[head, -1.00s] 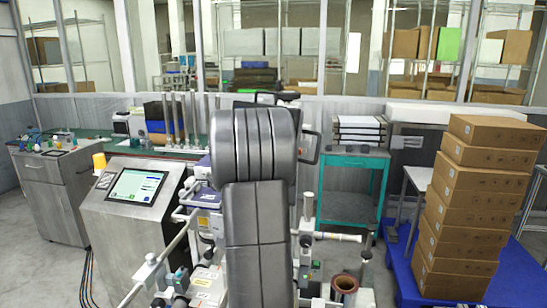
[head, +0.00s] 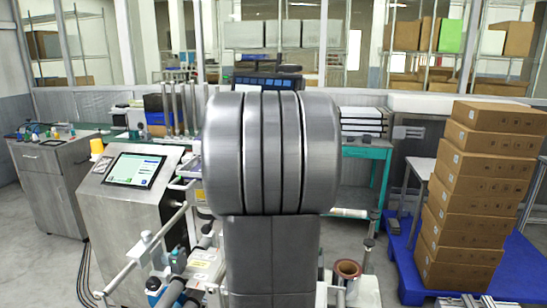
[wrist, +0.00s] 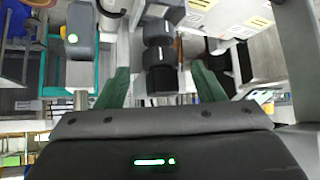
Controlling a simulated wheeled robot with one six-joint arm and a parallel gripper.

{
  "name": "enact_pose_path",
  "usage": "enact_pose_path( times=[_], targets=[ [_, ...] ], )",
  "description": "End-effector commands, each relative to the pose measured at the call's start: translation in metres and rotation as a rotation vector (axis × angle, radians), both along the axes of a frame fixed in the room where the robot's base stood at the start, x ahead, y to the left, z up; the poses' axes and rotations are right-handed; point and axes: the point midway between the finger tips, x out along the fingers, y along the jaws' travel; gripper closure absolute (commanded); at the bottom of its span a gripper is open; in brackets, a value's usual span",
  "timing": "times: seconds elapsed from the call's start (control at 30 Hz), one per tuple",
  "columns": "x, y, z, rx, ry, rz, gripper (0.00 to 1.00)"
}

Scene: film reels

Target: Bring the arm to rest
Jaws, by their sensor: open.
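My gripper (wrist: 160,84) shows in the wrist view. Its two green fingers stand well apart with nothing between them, so it is open and empty. In the head view my grey arm fills the middle, with its large rounded joint near the camera. My gripper is hidden in the head view. Behind the fingers, the wrist view shows my own dark arm links and machine parts, tilted and partly cut off.
A machine with a touchscreen (head: 136,170) stands left of my arm. A copper-coloured reel (head: 347,270) is low to the right. A teal table (head: 366,153) stands behind. Stacked cartons (head: 480,200) rise on a blue pallet (head: 525,262) at the right. Some grey floor is clear.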

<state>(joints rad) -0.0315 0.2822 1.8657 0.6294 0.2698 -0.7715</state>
Motion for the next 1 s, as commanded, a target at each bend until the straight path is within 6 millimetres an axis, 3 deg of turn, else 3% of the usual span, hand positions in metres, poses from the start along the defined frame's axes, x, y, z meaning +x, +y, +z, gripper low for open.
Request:
enact_pose_path(
  times=[0.6,1.0],
  targets=[
    [-0.058,-0.015,0.061,-0.001,-0.002,-0.001,0.38],
    [-0.074,-0.019,0.077,0.0,0.0,-0.001,0.38]
  ],
)
